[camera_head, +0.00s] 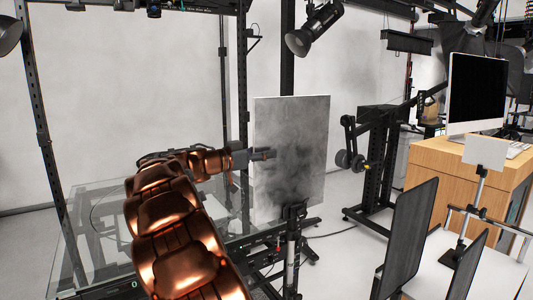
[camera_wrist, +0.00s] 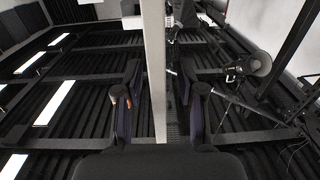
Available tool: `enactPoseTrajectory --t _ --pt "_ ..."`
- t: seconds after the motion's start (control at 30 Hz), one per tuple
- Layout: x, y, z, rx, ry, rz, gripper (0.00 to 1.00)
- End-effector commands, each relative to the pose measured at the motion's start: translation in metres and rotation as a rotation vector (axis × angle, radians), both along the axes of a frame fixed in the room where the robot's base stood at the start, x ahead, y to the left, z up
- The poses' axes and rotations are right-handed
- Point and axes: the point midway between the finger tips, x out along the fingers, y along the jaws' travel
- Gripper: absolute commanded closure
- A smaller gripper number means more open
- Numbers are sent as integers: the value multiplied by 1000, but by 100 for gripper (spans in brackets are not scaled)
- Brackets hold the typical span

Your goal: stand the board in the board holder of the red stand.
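The board (camera_head: 295,150) is a grey, mottled rectangular panel, upright in the middle of the head view. Its lower edge meets a dark clamp-like holder (camera_head: 293,211) on a post; I cannot tell how firmly it sits there. My gripper (camera_head: 263,154) is at the board's left edge, with one finger in front of its face. In the wrist view the board shows edge-on as a pale strip (camera_wrist: 154,65) between the two fingers of my gripper (camera_wrist: 160,98). Gaps show on both sides, so the gripper looks open around it. No clearly red stand can be made out.
A small white panel (camera_head: 485,151) stands on a post at the right, near dark upright panels (camera_head: 409,238). Behind are a wooden desk (camera_head: 455,165) with a monitor (camera_head: 477,90) and a black stand (camera_head: 378,165). A glass-topped table (camera_head: 95,215) lies left, below my arm.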

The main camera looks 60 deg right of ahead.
Motion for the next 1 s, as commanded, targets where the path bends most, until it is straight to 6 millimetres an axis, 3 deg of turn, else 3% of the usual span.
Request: enactPoseTrajectory --t 0.6,1.0 --pt "49 89 0 -1 2 1 61" --pt "54 99 0 0 1 0 61"
